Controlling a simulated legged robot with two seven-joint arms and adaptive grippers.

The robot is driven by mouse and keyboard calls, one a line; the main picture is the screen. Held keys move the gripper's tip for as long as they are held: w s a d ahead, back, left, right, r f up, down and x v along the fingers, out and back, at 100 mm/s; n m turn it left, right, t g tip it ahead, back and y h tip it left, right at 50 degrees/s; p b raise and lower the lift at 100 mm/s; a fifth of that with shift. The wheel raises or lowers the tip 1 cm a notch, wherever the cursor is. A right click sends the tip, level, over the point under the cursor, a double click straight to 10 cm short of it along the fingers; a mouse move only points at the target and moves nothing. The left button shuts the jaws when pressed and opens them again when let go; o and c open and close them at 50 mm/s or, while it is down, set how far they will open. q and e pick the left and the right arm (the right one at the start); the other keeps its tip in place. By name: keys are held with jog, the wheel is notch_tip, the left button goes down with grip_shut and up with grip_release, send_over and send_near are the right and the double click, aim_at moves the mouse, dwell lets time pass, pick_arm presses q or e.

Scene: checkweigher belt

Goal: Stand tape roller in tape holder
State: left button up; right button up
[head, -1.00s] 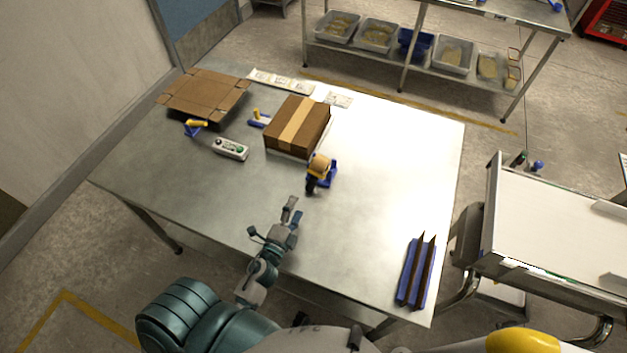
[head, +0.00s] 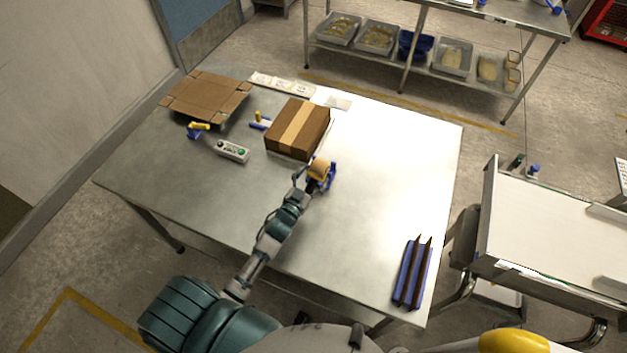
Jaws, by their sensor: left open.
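The tape roller (head: 319,168), with a tan roll of tape, is on the table just in front of the taped box. A blue part (head: 332,174) is close against its right side; I cannot tell whether this is the tape holder or part of the roller. My left gripper (head: 307,178) is open at the near left side of the roller, its fingers close to the roller's dark handle. The fingers partly hide the handle, and contact cannot be told. My right gripper is not in view.
A taped brown box (head: 298,128) stands behind the roller. A flat carton (head: 206,97), a blue-and-yellow tool (head: 198,130) and a button box (head: 233,151) are at left. A blue rack (head: 413,273) is at front right. The table's right half is mostly clear.

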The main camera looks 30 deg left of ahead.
aim_at(322, 160)
pick_arm(q)
jog(key=w, duration=0.2)
jog(key=shift+w+d, duration=0.1)
jog(key=shift+w, duration=0.2)
jog(key=w, duration=0.4)
jog(key=shift+w+f, duration=0.15)
jog(key=shift+w, duration=0.25)
jog(key=shift+s, duration=0.1)
jog(key=c, duration=1.5)
grip_shut()
